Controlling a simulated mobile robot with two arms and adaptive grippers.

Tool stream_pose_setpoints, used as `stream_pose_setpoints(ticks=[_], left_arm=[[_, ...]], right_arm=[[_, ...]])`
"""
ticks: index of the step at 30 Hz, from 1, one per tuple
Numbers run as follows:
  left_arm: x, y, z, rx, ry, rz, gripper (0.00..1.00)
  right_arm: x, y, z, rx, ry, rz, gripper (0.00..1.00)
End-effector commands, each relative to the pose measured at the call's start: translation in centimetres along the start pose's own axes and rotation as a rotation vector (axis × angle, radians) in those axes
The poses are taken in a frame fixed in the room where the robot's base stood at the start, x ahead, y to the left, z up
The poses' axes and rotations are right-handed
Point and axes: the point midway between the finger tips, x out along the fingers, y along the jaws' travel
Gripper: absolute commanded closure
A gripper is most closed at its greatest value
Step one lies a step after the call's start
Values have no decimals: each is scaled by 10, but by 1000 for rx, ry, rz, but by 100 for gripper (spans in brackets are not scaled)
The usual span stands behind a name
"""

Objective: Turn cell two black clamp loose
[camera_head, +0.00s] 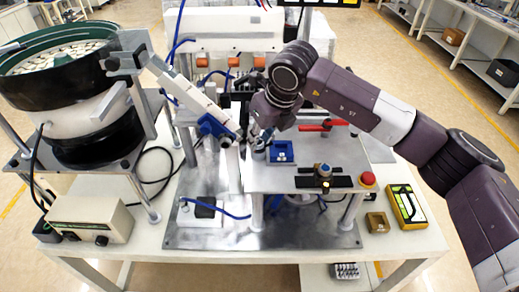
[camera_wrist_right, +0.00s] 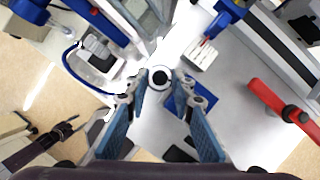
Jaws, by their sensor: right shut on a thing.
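My right gripper (camera_head: 259,139) reaches down from the right onto the raised metal plate, beside the blue block (camera_head: 281,152). In the right wrist view its two blue-padded fingers (camera_wrist_right: 161,98) stand on either side of a small round part with a black centre and pale ring (camera_wrist_right: 160,77). I take this for the black clamp. The gripper is shut on it; the exact contact is hard to see, and the fingers mostly hide it in the head view. A dark shape at the lower left of the wrist view looks like my left gripper (camera_wrist_right: 50,140); its fingers are too small to read.
A red-handled clamp (camera_head: 322,125) stands right of the blue block. A sloping white cylinder (camera_head: 190,90) is close on the left. A black bar with a knob (camera_head: 325,182) and a red button (camera_head: 368,179) are in front. A bowl feeder (camera_head: 75,70) stands left.

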Motion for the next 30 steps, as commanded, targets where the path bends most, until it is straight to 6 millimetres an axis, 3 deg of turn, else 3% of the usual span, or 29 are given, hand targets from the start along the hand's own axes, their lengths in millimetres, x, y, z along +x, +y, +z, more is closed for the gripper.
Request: stream_pose_setpoints(ticks=[1,3,12,30], left_arm=[[16,0,2,0,0,0,60],[24,0,2,0,0,0,60],[47,1,5,1,-1,0,60],[49,1,6,2,-2,1,60]], right_arm=[[6,-2,-2,-38,-4,15,100],[5,-3,-1,-98,-4,40,100],[2,-5,1,-361,-2,151,100],[0,-8,5,-828,-1,343,100]])
